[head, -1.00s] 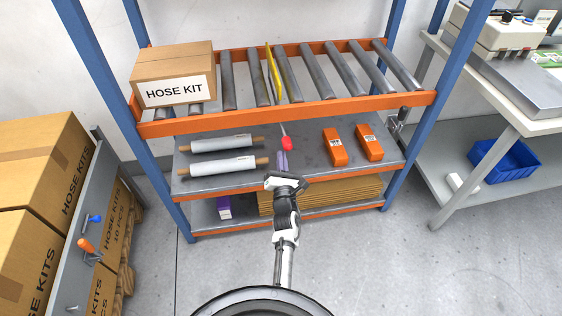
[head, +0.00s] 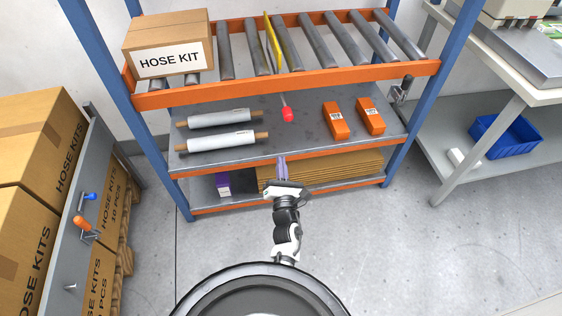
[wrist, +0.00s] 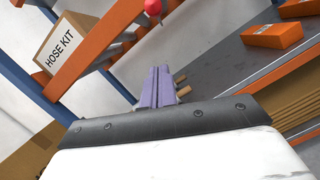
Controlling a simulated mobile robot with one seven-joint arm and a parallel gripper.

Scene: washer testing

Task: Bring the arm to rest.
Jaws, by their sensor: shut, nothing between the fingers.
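My gripper (head: 282,168) is in front of the rack, at about the height of its lower shelves in the head view. Its two purple fingers are together with nothing between them. In the wrist view the gripper (wrist: 157,85) points up toward the rack, with the fingers side by side.
The rack's top roller shelf (head: 290,80) holds a HOSE KIT box (head: 168,45). The middle shelf (head: 290,145) holds two wrapped rolls and two orange boxes (head: 335,121). Stacked cartons (head: 40,140) stand left. A table with a blue bin (head: 505,136) stands right. Floor between is clear.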

